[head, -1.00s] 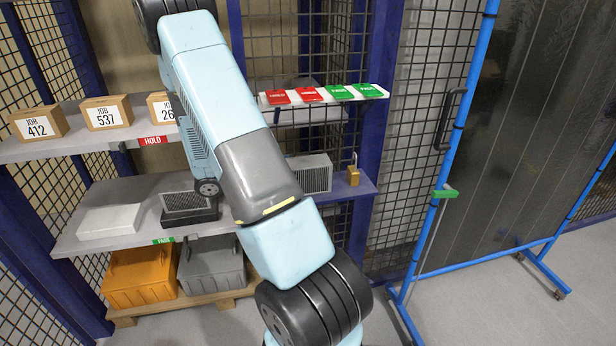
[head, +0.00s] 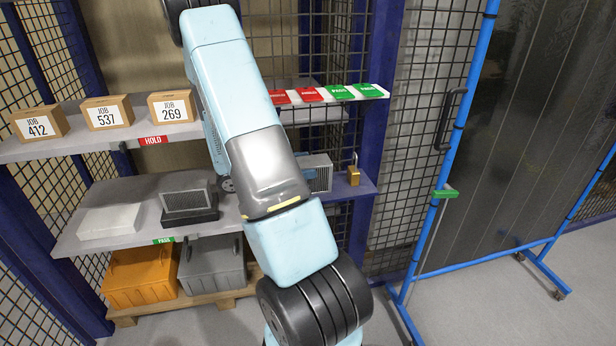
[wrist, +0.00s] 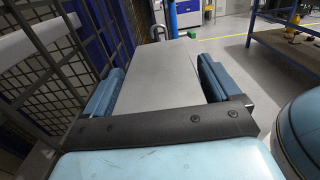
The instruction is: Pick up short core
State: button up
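In the wrist view my gripper (wrist: 160,85) has its two blue fingers set wide apart, one along each side of a plain grey block, the short core (wrist: 160,75). The fingers appear to press on its sides. Its smooth face fills the space between them and reaches past the fingertips. Its other sides are hidden. My gripper is out of the head view. There, a grey finned core (head: 186,199) sits on a black base on the lower shelf, and another finned core (head: 318,172) stands farther right, partly behind my arm.
The upper shelf (head: 60,146) holds three job boxes (head: 107,112). A white block (head: 108,221) lies on the lower shelf. An orange bin (head: 140,276) and a grey bin (head: 212,266) stand below. A padlock (head: 353,170), red and green tags (head: 325,94) and a blue-framed screen (head: 545,150) are at right.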

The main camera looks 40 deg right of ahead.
jog(key=c, duration=1.5)
